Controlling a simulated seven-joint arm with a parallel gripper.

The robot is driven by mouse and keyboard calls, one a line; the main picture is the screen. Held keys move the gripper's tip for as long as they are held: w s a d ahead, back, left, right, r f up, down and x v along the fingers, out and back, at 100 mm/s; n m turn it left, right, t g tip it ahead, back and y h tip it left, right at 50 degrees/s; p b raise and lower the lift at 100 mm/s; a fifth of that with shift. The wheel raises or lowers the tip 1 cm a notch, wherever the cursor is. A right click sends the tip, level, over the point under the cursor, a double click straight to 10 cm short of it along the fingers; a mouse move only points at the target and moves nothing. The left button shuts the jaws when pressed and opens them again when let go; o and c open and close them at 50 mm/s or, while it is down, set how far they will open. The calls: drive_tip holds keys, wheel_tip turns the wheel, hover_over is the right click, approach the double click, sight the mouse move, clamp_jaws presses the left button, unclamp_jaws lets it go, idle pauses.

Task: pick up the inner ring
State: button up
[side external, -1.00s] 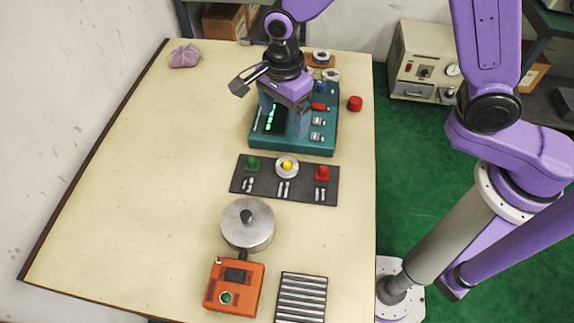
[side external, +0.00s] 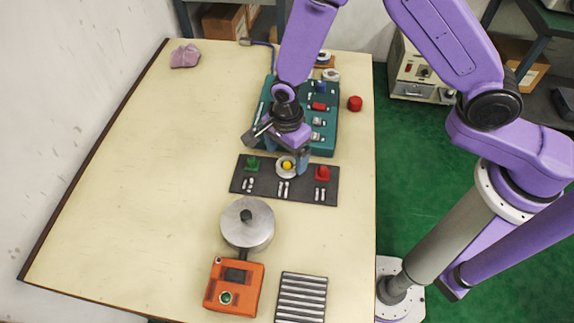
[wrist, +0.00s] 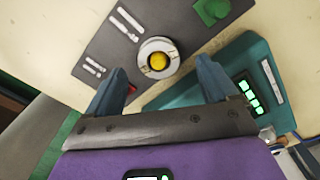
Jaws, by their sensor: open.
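A pale metal ring (side external: 280,172) sits around a yellow knob (side external: 287,165) in the middle of the dark plate (side external: 262,186). In the wrist view the ring (wrist: 147,66) shows just beyond and between my fingertips, with the yellow knob (wrist: 158,61) in its centre. My gripper (side external: 300,167) is open and empty, its blue-grey fingers just above and behind the ring. In the wrist view my gripper (wrist: 163,70) has one finger on each side, apart from the ring. Two pale round pieces lie at the back of the table; I cannot tell which ring is the inner one.
On the dark plate a green block (side external: 253,164) stands left and a red block (side external: 322,174) right. A teal device (side external: 325,148) lies behind, under my arm.

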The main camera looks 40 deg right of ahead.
sight(287, 163)
drive_tip(key=shift+f, duration=1.6)
drive_tip(key=c, duration=1.3)
drive_tip(key=shift+r, duration=0.1)
drive_tip(key=shift+r, duration=0.75)
drive_tip(key=shift+s+d+r, duration=1.3)
drive_tip(key=shift+s+r, duration=0.6)
drive_tip(key=shift+s, duration=0.05)
drive_tip(key=shift+s+d+r, duration=1.25)
drive_tip(key=shift+s+r, duration=0.65)
drive_tip(key=shift+s+d+r, duration=1.3)
drive_tip(key=shift+s+r, duration=0.6)
drive_tip(key=shift+s, duration=0.05)
